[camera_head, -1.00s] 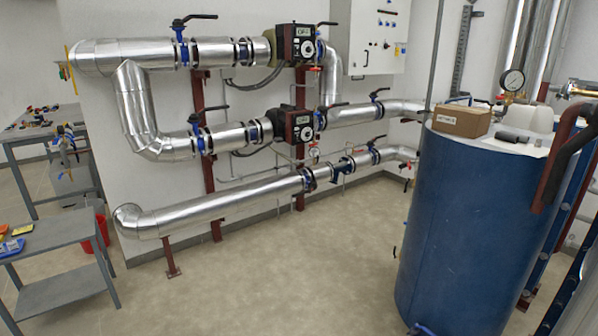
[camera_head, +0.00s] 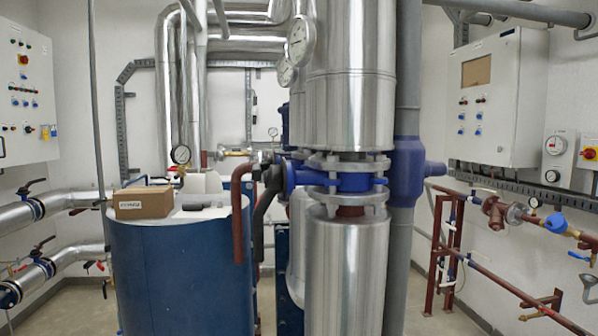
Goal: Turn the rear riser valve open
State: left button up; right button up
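Two silver-clad vertical risers stand in the middle. The front riser (camera_head: 350,80) is large and close, with a blue flanged valve (camera_head: 345,182) between its grey flanges. The rear riser (camera_head: 297,125) is mostly hidden behind it, and only a strip of its cladding shows on the left. Blue parts (camera_head: 287,180) show left of the front valve at the same height. I cannot tell which of them belong to the rear riser's valve, and its handle position is not clear. Neither of my grippers is in view.
A blue tank (camera_head: 180,275) stands left of the risers, with a cardboard box (camera_head: 143,204) on top. A control cabinet (camera_head: 503,97) and thin valved pipes are on the right wall. Some floor (camera_head: 435,315) is bare right of the risers.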

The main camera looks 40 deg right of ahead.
aim_at(257, 169)
jog(key=i+j+z, duration=0.1)
jog(key=z, duration=0.3)
jog(key=i+j+z, duration=0.15)
jog(key=z, duration=0.25)
jog(key=i+j+z, duration=0.1)
jog(key=j+z, duration=0.15)
jog(key=z, duration=0.15)
jog(key=i+j+z, duration=0.2)
jog(key=j+z, duration=0.2)
